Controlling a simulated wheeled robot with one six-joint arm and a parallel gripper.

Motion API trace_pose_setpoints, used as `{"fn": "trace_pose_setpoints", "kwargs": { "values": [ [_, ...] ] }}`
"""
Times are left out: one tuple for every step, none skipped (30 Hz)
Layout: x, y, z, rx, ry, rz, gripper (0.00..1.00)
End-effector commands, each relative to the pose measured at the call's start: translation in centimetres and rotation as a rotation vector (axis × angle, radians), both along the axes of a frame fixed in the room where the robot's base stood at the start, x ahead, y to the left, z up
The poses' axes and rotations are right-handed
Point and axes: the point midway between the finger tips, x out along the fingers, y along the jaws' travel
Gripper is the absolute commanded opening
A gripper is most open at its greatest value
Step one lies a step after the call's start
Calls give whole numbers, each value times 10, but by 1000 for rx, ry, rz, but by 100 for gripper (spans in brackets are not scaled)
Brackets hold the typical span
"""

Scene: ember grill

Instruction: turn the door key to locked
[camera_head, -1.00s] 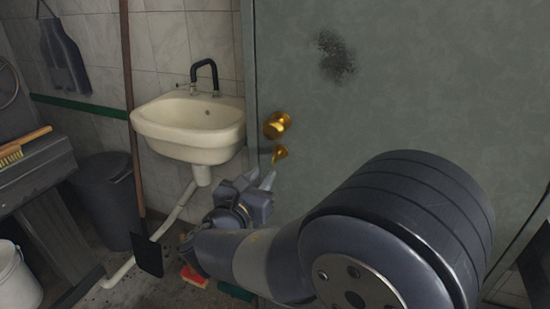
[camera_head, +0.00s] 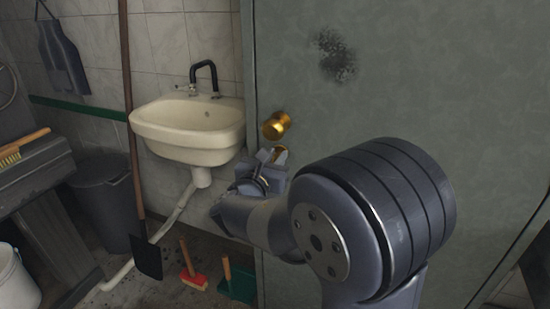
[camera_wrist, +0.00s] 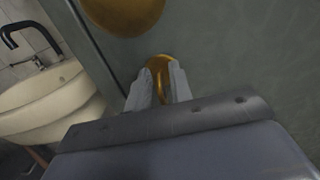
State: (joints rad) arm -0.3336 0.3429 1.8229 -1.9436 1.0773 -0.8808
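The brass key (camera_wrist: 161,88) sits in a round brass lock plate (camera_wrist: 159,62) on the grey-green door (camera_head: 400,90), below the brass knob (camera_head: 276,124). In the wrist view the key's narrow edge shows, standing roughly upright in the picture. My gripper (camera_wrist: 160,78) is at the lock, with one finger on each side of the key. The fingers are apart, and a gap seems to show between them and the key. In the head view, my gripper (camera_head: 268,163) partly covers the lock, and the key itself is hard to make out.
A cream sink (camera_head: 190,125) hangs on the tiled wall left of the door. The knob (camera_wrist: 125,12) is close above my gripper. A red brush (camera_head: 190,278) and a green dustpan (camera_head: 237,283) are on the floor below. A dark bin (camera_head: 105,205) stands further left.

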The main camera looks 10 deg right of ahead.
Motion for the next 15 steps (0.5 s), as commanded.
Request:
{"fn": "trace_pose_setpoints", "kwargs": {
  "values": [
    [0,0,0,0,0,0,16],
    [0,0,0,0,0,0,14],
    [0,0,0,0,0,0,11],
    [0,0,0,0,0,0,8],
    [0,0,0,0,0,0,6],
    [0,0,0,0,0,0,2],
    [0,0,0,0,0,0,0],
    [0,0,0,0,0,0,0],
    [0,0,0,0,0,0,0],
    [0,0,0,0,0,0,0],
    [0,0,0,0,0,0,0],
    [0,0,0,0,0,0,0],
    [0,0,0,0,0,0,0],
    [0,0,0,0,0,0,0],
    [0,0,0,1,-1,0,0]
  ]
}}
